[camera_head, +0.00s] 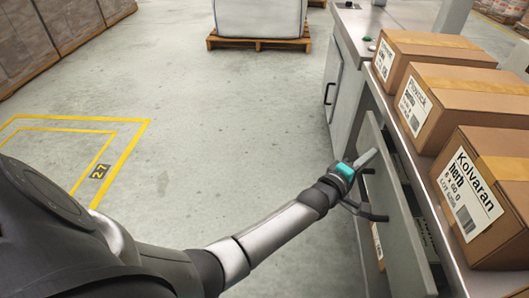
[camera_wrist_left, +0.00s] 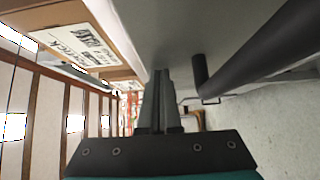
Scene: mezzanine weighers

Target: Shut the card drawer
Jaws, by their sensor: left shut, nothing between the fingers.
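The card drawer (camera_head: 397,220) is a grey front panel standing out from the cabinet under the counter, so it is open. A narrow strip of its inside shows between the panel and the counter. Its dark bar handle (camera_head: 372,213) is on the outer face, and the handle also shows large in the left wrist view (camera_wrist_left: 255,58). My left gripper (camera_head: 368,158) is shut and empty, at the outer face near the panel's far end. In the wrist view its fingers (camera_wrist_left: 156,92) lie beside the grey panel (camera_wrist_left: 185,35); I cannot tell whether they touch. My right gripper is not in view.
Several labelled cardboard boxes (camera_head: 478,190) stand on the counter above the drawer. A grey cabinet door (camera_head: 340,95) with a dark handle lies beyond. The concrete floor (camera_head: 240,130) left of the drawer is clear. A pallet (camera_head: 258,43) with a white load stands at the back.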

